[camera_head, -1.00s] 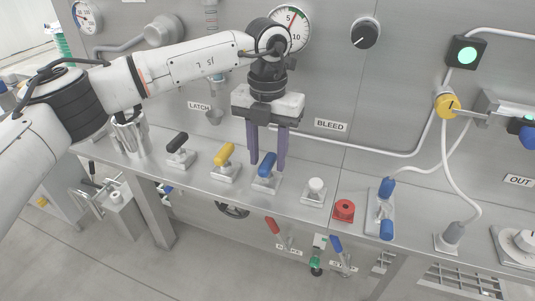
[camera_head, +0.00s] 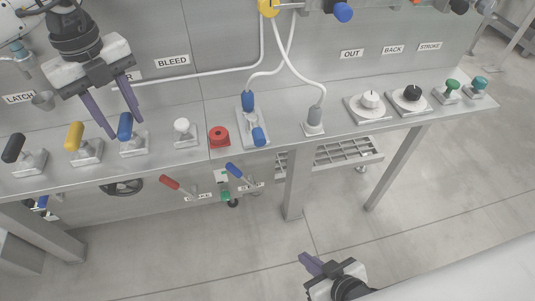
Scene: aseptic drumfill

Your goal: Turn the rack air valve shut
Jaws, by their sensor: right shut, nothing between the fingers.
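My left gripper (camera_head: 126,129) points down over the bench at the left. Its two purple fingers are apart, with a blue-handled lever (camera_head: 125,127) between them in the picture; I cannot tell whether they touch it. My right gripper (camera_head: 304,257) is at the bottom, over the floor in the picture, shut and empty. Below the bench edge are a red lever (camera_head: 170,183) and a blue lever (camera_head: 235,170), each by a small label too small to read. I cannot tell by label which valve is the rack air valve.
The bench also carries a black lever (camera_head: 13,148), a yellow lever (camera_head: 75,137), a white knob (camera_head: 181,125), a red button (camera_head: 219,136) and a blue-ended fitting (camera_head: 258,137). White hoses hang in front of the wall. The floor (camera_head: 430,220) at lower right is clear.

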